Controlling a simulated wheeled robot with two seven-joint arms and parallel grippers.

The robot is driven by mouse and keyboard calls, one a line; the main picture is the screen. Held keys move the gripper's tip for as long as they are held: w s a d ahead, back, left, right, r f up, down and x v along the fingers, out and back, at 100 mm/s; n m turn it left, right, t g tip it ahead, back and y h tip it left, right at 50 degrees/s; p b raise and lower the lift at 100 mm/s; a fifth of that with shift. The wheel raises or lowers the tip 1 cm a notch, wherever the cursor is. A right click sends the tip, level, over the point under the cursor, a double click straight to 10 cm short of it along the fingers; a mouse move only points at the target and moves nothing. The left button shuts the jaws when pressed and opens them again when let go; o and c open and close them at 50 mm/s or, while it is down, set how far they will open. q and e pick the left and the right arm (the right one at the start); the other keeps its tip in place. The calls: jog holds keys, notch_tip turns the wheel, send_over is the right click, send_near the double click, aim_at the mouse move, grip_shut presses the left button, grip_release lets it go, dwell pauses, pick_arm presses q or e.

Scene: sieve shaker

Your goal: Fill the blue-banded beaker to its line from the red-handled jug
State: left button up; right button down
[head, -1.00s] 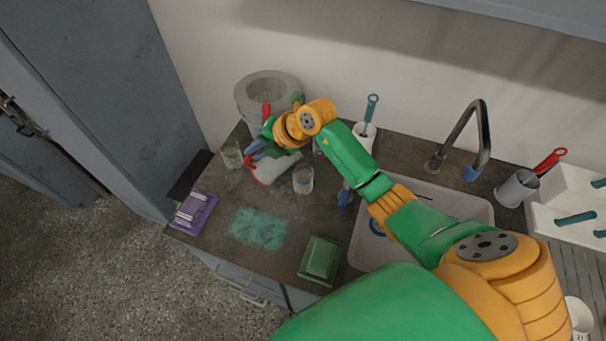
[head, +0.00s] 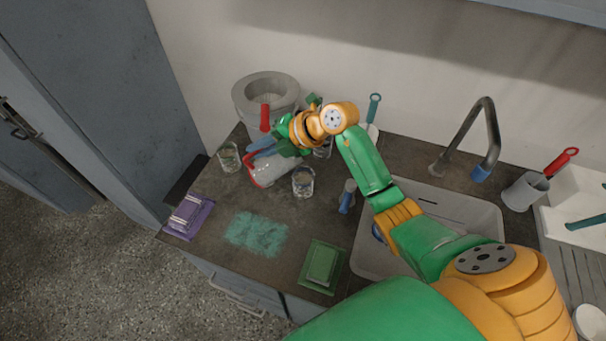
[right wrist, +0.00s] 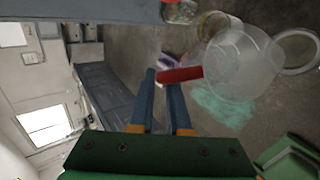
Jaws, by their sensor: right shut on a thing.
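In the right wrist view the red handle (right wrist: 180,74) is at my fingertips, with the jug (right wrist: 238,62) to the right. My right gripper is shut on it. One clear beaker (head: 303,182) stands just right of the jug, and another beaker (head: 229,158) stands left of it. I cannot tell which has the blue band. My left gripper is out of view.
A grey ring-shaped container (head: 266,92) stands behind at the wall. The sink (head: 450,212) and faucet (head: 488,140) are to the right.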

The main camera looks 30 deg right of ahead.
jog(key=shift+s+d+f+m+t+y+b, duration=0.2)
jog(key=shift+d+y+b, duration=0.3)
jog(key=shift+b, duration=0.9)
jog(key=shift+s+d+r+m+t+y+b, duration=0.15)
jog(key=shift+d+t+y+b, duration=0.35)
jog(key=shift+b, duration=0.85)
dwell(2.8)
jog(key=shift+w+a, duration=0.1)
jog(key=shift+a, duration=0.05)
